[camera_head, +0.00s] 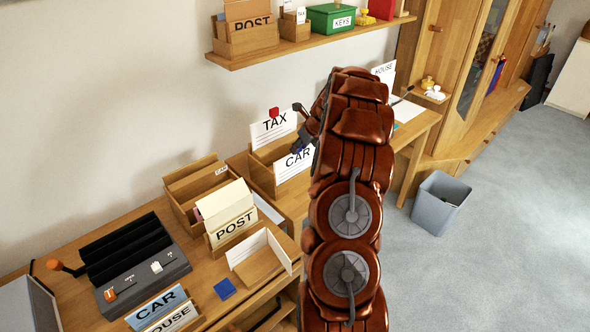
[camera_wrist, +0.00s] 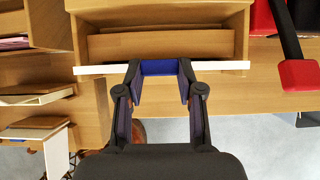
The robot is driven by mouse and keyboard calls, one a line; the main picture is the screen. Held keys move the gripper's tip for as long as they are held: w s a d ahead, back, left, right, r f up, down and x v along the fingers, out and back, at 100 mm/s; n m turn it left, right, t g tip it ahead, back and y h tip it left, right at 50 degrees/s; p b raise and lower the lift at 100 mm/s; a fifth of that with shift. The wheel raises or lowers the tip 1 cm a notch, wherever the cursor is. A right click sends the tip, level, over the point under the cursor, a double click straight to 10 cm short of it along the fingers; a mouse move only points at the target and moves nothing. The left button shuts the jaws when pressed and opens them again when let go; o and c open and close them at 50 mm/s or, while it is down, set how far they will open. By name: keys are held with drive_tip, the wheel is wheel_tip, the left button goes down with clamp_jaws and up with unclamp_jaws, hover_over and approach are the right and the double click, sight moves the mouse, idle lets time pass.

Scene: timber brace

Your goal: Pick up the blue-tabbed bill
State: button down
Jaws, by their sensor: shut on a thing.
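The blue-tabbed bill, a white card marked CAR (camera_head: 293,165), stands upright at the front of a wooden box (camera_head: 262,180) on the desk. In the wrist view its white top edge (camera_wrist: 105,70) runs along the box front, with the blue tab (camera_wrist: 160,67) in the middle. My gripper (camera_wrist: 160,75) is shut on the blue tab from both sides. In the head view my arm hides much of the gripper and the card's right side. I cannot tell whether the card's lower edge touches the box. A TAX card (camera_head: 273,128) with a red tab stands behind it.
A POST box (camera_head: 232,232), another wooden box (camera_head: 190,185) and a black sorter (camera_head: 130,260) stand to the left. A shelf (camera_head: 300,45) with boxes is above. In the wrist view a red-ended black bar (camera_wrist: 298,73) is at right. A bin (camera_head: 438,205) stands on the floor.

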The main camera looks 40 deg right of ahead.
drive_tip(key=shift+r+p, duration=1.5)
drive_tip(key=shift+r, duration=0.2)
wheel_tip(320, 180, up, 8)
drive_tip(key=p, duration=0.5)
drive_tip(key=shift+f, duration=0.15)
idle(0.9)
drive_tip(key=shift+s, duration=0.1)
idle(0.4)
